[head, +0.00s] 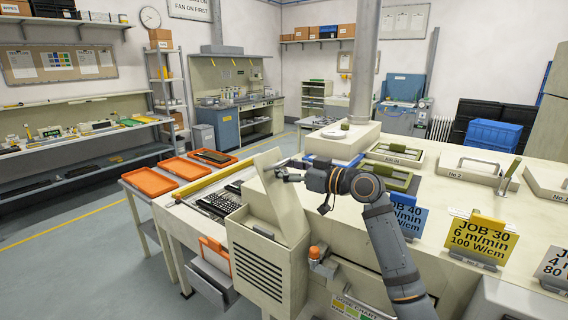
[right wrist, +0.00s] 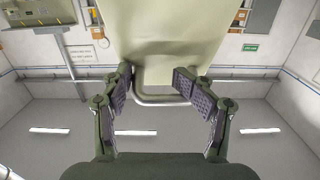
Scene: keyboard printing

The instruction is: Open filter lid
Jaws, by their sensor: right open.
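The filter lid (head: 283,192) is a cream panel standing raised and tilted on top of the cream filter box (head: 258,262), which has dark vent slots in its front. My right gripper (head: 284,175) is at the lid's upper part, on its right side. In the right wrist view the lid (right wrist: 165,35) fills the top middle. A grey bar handle (right wrist: 160,100) shows at its lower edge, between or just beyond the open fingers of my right gripper (right wrist: 152,86). I cannot tell whether the fingers touch it. My left gripper is out of view.
Orange trays (head: 150,181) and a dark keyboard (head: 216,203) lie left of the box. An orange-topped beacon (head: 315,254) stands at its right. Job signs, the yellow one (head: 482,240) among them, line the long cream machine. The floor at left is clear.

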